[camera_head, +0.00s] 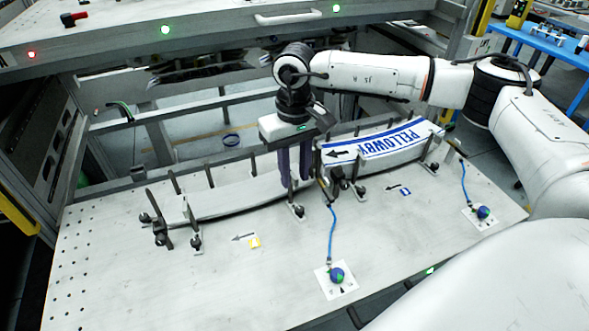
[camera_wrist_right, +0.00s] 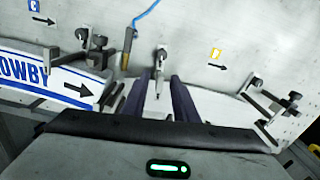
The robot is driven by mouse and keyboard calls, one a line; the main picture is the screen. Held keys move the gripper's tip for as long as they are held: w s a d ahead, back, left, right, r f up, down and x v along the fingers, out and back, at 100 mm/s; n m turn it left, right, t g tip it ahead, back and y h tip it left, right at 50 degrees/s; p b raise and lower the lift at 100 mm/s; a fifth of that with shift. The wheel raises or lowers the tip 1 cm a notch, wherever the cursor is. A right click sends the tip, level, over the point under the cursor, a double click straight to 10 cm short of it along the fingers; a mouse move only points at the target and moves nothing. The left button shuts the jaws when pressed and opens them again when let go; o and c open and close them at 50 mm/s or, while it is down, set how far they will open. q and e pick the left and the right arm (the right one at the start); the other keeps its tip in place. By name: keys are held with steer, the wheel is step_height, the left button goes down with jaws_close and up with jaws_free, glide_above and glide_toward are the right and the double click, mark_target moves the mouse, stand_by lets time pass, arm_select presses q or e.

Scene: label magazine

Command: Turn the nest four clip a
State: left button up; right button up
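My right gripper (camera_head: 294,186) points down over the curved label strip near the middle of the work plate. In the right wrist view its two dark fingers (camera_wrist_right: 159,80) stand apart, with a small metal clip (camera_wrist_right: 161,58) just beyond and between the tips. I cannot tell whether they touch it. That clip also shows in the head view (camera_head: 298,209), low beside the fingers. Several other dark clips line the strip, such as one at the left end (camera_head: 196,243). I cannot tell which clip is nest four clip a. My left gripper is not in view.
A stack of white labels with blue PELLOWBY print (camera_head: 372,150) lies right of the gripper. Blue cords run to round knobs (camera_head: 337,275) on the plate (camera_head: 130,280). A yellow marker (camera_head: 254,242) and a blue marker (camera_head: 405,191) have arrows. The front left plate is clear.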

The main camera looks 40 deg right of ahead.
steer(key=shift+c, duration=0.6)
jaws_close()
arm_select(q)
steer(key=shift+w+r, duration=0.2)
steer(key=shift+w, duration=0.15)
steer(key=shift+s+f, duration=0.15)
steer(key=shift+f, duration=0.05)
arm_select(e)
steer(key=shift+a+m, duration=0.1)
steer(key=shift+m, duration=0.2)
steer(key=shift+w+a+f+m+b, duration=0.15)
steer(key=shift+m+b, duration=0.3)
steer(key=shift+m, duration=0.45)
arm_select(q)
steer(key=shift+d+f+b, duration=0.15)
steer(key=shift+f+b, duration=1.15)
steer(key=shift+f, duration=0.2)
arm_select(e)
steer(key=shift+w+a+r+m, duration=0.1)
steer(key=shift+w+a+m, duration=0.2)
steer(key=shift+m, duration=2.25)
steer(key=shift+w+a+r+m, duration=0.1)
steer(key=shift+w+m, duration=0.3)
steer(key=shift+m, duration=2.2)
steer(key=shift+w+a+r+m, duration=0.15)
steer(key=shift+w+m, duration=0.2)
steer(key=shift+m, duration=2.2)
steer(key=shift+f, duration=0.1)
